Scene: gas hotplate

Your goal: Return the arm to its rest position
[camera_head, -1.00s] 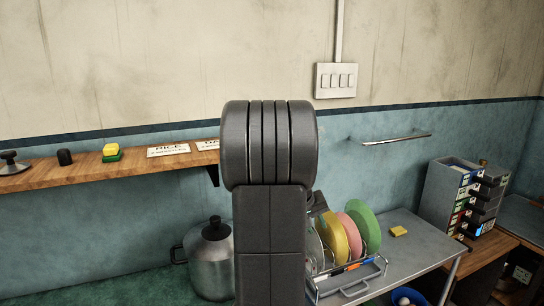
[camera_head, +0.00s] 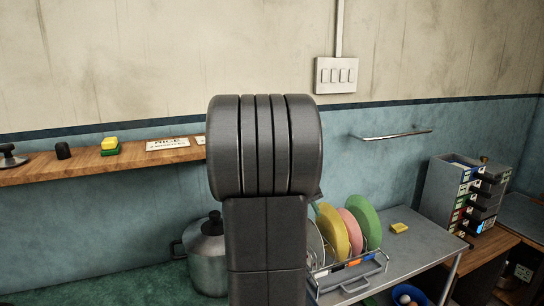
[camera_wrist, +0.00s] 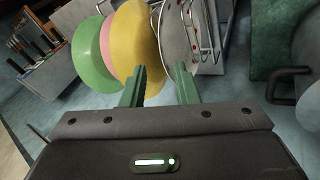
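My arm (camera_head: 265,150) stands upright in the middle of the head view and hides my gripper there. In the wrist view my gripper (camera_wrist: 160,83) has two green fingers spread apart with nothing held between them. Beyond the fingertips are a green plate (camera_wrist: 88,58), a pink plate (camera_wrist: 106,40), a yellow plate (camera_wrist: 135,38) and a pale plate (camera_wrist: 175,40) in a wire rack. I see no contact between the fingers and the plates.
The dish rack (camera_head: 352,286) stands on a grey table beside a yellow sponge (camera_head: 399,228). A metal pot (camera_head: 206,262) is left of my arm. A wooden shelf (camera_head: 60,172) runs along the left wall. A drawer organiser (camera_head: 447,197) is at the right.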

